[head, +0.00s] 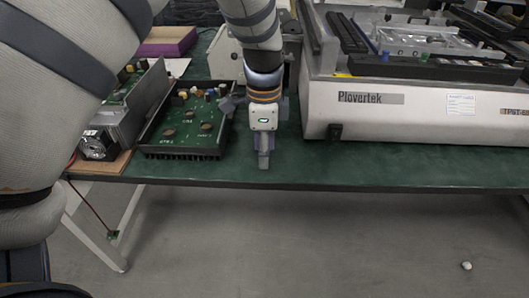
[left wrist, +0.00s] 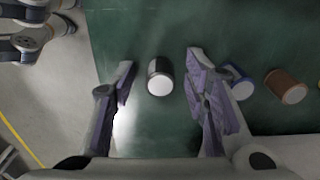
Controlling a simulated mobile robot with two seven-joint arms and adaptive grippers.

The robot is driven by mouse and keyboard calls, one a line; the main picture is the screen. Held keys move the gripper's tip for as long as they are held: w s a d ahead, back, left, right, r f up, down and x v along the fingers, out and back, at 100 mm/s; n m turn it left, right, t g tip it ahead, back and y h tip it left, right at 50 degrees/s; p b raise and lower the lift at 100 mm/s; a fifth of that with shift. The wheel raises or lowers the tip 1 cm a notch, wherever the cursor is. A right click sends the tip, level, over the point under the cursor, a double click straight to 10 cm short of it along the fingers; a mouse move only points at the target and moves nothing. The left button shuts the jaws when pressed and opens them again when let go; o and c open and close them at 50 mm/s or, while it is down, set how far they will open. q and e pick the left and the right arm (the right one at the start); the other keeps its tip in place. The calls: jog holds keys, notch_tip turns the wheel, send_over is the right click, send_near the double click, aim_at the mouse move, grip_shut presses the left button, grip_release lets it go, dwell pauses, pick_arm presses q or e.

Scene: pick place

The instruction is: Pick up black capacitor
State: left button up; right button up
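In the left wrist view the black capacitor (left wrist: 160,78), a short dark cylinder with a pale end face, is on the green surface. It appears between the two purple-padded fingers of my left gripper (left wrist: 160,62). The gripper is open, with a visible gap on both sides of the capacitor. In the head view my left gripper (head: 264,158) points down over the front of the green table (head: 330,170). The capacitor cannot be made out there. My right gripper is not in view.
A blue capacitor (left wrist: 239,82) and a brown one (left wrist: 286,86) are to the right. In the head view, a black tray with a circuit board (head: 188,130) is left of the gripper, and a large white Plovertek machine (head: 420,110) is right. The table's front edge is close.

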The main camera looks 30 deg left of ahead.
pick_arm(q)
jog(key=c, duration=0.7)
jog(key=shift+o, duration=0.2)
jog(key=shift+r, duration=0.1)
